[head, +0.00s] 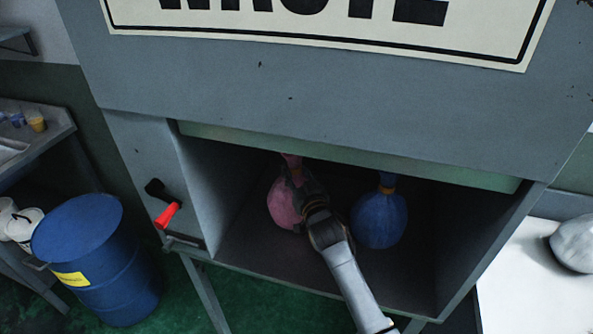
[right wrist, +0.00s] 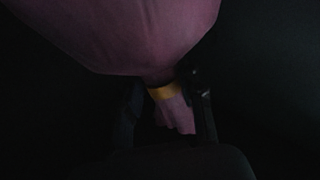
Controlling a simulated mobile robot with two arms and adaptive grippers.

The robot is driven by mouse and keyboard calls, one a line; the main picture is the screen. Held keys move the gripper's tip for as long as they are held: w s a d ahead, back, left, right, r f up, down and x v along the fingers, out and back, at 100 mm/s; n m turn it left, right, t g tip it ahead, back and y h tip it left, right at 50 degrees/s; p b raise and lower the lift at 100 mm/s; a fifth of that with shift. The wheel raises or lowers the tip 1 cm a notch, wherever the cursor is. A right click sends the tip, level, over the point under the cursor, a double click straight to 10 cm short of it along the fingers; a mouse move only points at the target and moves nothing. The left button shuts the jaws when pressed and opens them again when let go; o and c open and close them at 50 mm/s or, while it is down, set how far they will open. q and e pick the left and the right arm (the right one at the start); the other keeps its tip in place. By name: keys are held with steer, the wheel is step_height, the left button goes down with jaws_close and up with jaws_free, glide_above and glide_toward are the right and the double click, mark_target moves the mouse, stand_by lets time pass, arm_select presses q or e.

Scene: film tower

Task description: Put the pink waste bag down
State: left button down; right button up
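The pink waste bag (head: 283,204) is inside the open waste compartment, left of the blue bag. In the right wrist view the pink bag (right wrist: 130,30) fills the top, with its yellow tie (right wrist: 164,91) and pink neck below. My right gripper (head: 298,187) reaches into the compartment and covers part of the bag. In the right wrist view its dark fingers (right wrist: 165,100) stand on both sides of the tied neck and look close to it. The picture is too dark to tell whether they press on it. My left gripper is not in view.
A blue bag (head: 380,219) with an orange tie stands just right of my right arm. The compartment's floor (head: 270,255) is bare in front. A red-handled lever (head: 167,214) is on the left outside wall. A blue barrel (head: 95,260) stands at the left.

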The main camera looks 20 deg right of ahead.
steer(key=shift+o, duration=1.1)
steer(key=shift+r, duration=0.2)
steer(key=shift+s+f, duration=0.2)
steer(key=shift+s, duration=0.15)
steer(key=s+b, duration=0.1)
steer(key=s, duration=1)
steer(key=shift+s+b, duration=0.2)
steer(key=shift+b, duration=0.2)
